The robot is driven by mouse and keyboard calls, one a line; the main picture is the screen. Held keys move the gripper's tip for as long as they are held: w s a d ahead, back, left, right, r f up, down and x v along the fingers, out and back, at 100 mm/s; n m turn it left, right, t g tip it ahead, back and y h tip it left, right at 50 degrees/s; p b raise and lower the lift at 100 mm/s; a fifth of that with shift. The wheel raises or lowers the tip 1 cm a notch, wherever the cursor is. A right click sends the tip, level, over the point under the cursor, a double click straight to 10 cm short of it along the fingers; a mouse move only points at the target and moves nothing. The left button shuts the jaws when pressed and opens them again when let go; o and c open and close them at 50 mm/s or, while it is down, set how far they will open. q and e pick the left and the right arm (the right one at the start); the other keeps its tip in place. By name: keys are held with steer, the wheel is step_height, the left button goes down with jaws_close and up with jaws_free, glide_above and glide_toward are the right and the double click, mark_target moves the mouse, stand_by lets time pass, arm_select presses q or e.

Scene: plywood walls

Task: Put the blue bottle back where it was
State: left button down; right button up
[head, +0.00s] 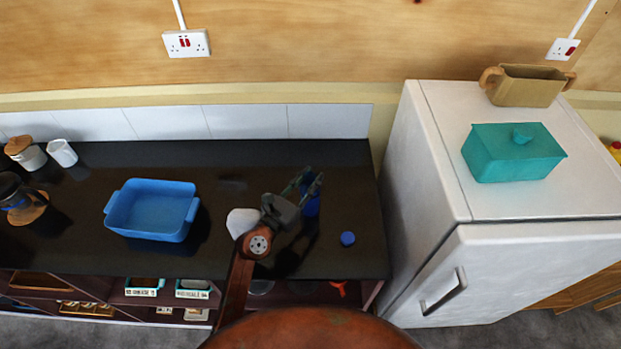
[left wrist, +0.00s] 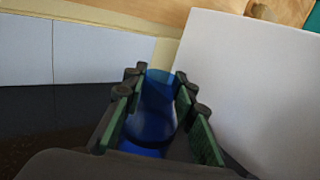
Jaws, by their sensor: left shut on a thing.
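The blue bottle (head: 311,207) is between the fingers of my left gripper (head: 309,180), over the right part of the dark counter (head: 230,260). The gripper is shut on it and hides part of it in the head view. In the left wrist view the bottle (left wrist: 152,112) sits between the two green-padded fingers of the gripper (left wrist: 160,85). I cannot tell whether its base touches the counter. A small round blue disc (head: 347,238) lies on the counter to the right of the gripper. My right gripper is not in view.
A blue tray (head: 150,234) stands left on the counter, with a white cup (head: 62,152) behind it. A white item (head: 241,221) is beside my left arm. The white fridge (head: 430,160) rises at right, bearing a teal box (head: 513,158) and a tan pot (head: 527,91).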

arm_select(q)
steer(key=shift+f, duration=0.1)
steer(key=c, duration=1.6)
jaws_free()
steer(key=shift+s+a, duration=0.1)
steer(key=v, duration=1.1)
steer(key=shift+s+a+b, duration=0.2)
steer(key=shift+s+b, duration=0.1)
